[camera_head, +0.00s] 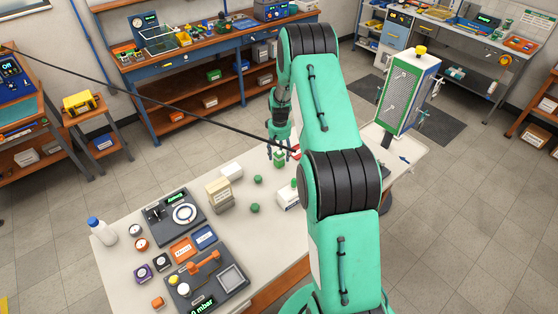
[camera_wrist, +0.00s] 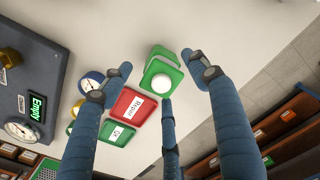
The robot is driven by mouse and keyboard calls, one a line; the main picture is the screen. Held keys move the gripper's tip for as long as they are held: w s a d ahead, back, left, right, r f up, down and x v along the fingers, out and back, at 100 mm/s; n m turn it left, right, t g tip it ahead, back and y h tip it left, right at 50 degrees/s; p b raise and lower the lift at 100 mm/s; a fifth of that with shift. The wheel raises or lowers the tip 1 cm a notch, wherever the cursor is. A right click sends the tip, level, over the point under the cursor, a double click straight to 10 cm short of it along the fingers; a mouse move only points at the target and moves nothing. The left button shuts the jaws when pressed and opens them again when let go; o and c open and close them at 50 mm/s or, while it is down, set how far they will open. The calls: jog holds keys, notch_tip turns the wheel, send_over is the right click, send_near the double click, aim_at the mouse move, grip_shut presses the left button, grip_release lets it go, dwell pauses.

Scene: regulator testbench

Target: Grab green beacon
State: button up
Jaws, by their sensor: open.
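A green squarish object with a pale round top, which looks like the green beacon (camera_wrist: 160,68), stands on the white table between my open fingers in the wrist view. It also shows as a small green shape just under my gripper in the head view (camera_head: 279,160). My gripper (camera_head: 280,148) points down over the far part of the table. In the wrist view my gripper (camera_wrist: 165,82) has its blue fingers spread around the green object, with a visible gap on the left and right. The third finger's tip is close to its near edge; I cannot tell whether they touch.
A red card (camera_wrist: 132,105) and a green card (camera_wrist: 115,133) lie close by. A green-framed panel (camera_head: 405,90) with a yellow top stands at right.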

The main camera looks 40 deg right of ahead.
aim_at(279, 160)
jog(key=shift+s+a+f, duration=0.1)
jog(key=shift+f, duration=1.2)
jog(key=shift+a+f, duration=0.1)
jog(key=shift+f, duration=1.2)
jog(key=c, duration=1.2)
jog(key=shift+c, duration=0.2)
jog(key=shift+r, duration=0.15)
jog(key=shift+r, duration=4.85)
